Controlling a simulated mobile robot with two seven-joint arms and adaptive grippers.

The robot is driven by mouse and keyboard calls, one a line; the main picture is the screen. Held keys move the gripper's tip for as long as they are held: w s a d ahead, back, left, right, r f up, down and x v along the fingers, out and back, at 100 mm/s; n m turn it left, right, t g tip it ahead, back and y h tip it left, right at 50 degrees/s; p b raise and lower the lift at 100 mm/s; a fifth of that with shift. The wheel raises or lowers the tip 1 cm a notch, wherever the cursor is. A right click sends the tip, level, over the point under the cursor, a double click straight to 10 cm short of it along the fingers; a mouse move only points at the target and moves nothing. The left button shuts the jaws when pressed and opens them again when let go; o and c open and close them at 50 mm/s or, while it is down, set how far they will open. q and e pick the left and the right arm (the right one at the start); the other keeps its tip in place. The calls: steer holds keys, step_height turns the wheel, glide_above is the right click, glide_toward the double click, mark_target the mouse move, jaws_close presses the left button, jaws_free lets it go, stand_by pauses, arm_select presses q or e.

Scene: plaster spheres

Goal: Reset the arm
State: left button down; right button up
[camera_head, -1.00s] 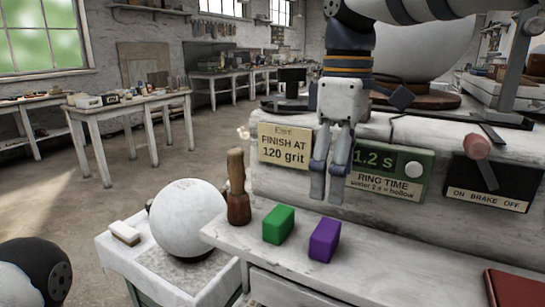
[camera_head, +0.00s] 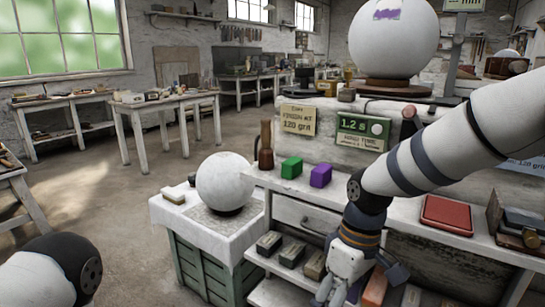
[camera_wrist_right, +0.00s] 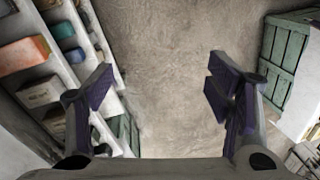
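My right arm (camera_head: 440,150) reaches in from the right in the head view and bends down in front of the bench. Its gripper (camera_head: 338,297) hangs low beside the open shelves, its fingers near the bottom edge of the picture. In the right wrist view the gripper (camera_wrist_right: 165,95) has its two fingers wide apart, with nothing between them but bare floor below. Of my left arm only a rounded white and black link (camera_head: 55,272) shows at the lower left; its gripper is out of view.
A green block (camera_head: 291,168) and a purple block (camera_head: 320,176) lie on the bench. A white sphere (camera_head: 225,181) sits on a crate-like stand; a larger sphere (camera_head: 393,45) with purple marks stands behind. Shelves of boxes (camera_wrist_right: 38,93) flank the gripper. The floor (camera_head: 120,220) at left is clear.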

steer(key=s+d+f+m, duration=0.3)
steer(key=s+f+m, duration=0.2)
steer(key=s+f, duration=1.4)
steer(key=s+d+f+m, duration=0.1)
steer(key=s+d+m, duration=0.1)
steer(key=s, duration=0.6)
steer(key=s+d+f+m+g+h, duration=0.1)
steer(key=s+d+m, duration=0.1)
steer(key=s+d, duration=0.3)
steer(key=s, duration=0.4)
steer(key=shift+s+d, duration=0.3)
steer(key=shift+o, duration=0.5)
